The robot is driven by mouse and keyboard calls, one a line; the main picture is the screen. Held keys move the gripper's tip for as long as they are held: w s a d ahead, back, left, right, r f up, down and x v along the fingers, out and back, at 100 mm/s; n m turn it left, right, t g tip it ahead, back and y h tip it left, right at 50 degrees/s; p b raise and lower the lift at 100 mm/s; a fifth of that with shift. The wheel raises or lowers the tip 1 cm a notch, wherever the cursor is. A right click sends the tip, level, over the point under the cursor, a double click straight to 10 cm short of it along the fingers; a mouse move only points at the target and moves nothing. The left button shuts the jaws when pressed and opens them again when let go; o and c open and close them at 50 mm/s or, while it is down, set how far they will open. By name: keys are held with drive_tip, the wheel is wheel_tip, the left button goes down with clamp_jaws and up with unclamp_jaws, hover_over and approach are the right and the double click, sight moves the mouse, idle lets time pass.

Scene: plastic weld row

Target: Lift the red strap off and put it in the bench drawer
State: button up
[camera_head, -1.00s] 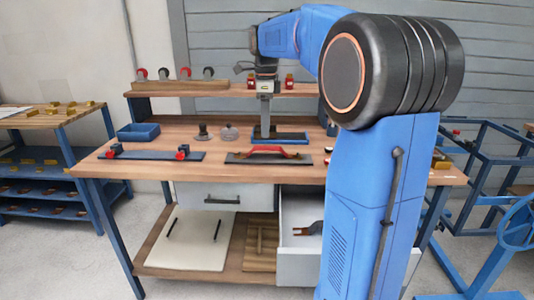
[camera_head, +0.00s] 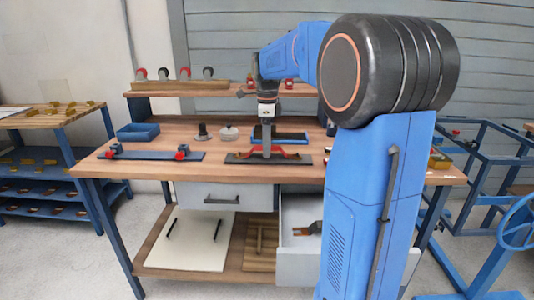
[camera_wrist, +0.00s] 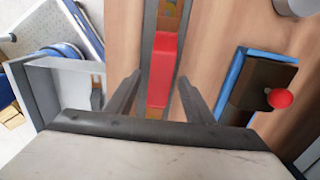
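The red strap (camera_head: 285,151) lies across a flat dark plate (camera_head: 240,159) on the bench top. My gripper (camera_head: 267,155) points down at the middle of the strap and hides part of it. In the wrist view the strap (camera_wrist: 162,70) runs between my two fingers (camera_wrist: 160,78). They are apart, one on each side, with gaps to the strap. Whether the tips are down at strap height is hard to tell. The bench drawer (camera_head: 300,274) stands pulled open below the bench top on the right; its grey rim (camera_wrist: 72,66) shows at the left in the wrist view.
A fork-like tool (camera_head: 308,229) lies in the open drawer. Behind the plate is a blue-edged fixture (camera_head: 290,135); a red knob (camera_wrist: 280,97) shows above it in the wrist view. A lidded grey pot (camera_head: 229,133), a blue bin (camera_head: 138,132) and a blue bar (camera_head: 150,156) stand left.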

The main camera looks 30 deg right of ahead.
drive_tip(key=c, duration=1.1)
wheel_tip(320, 180, up, 10)
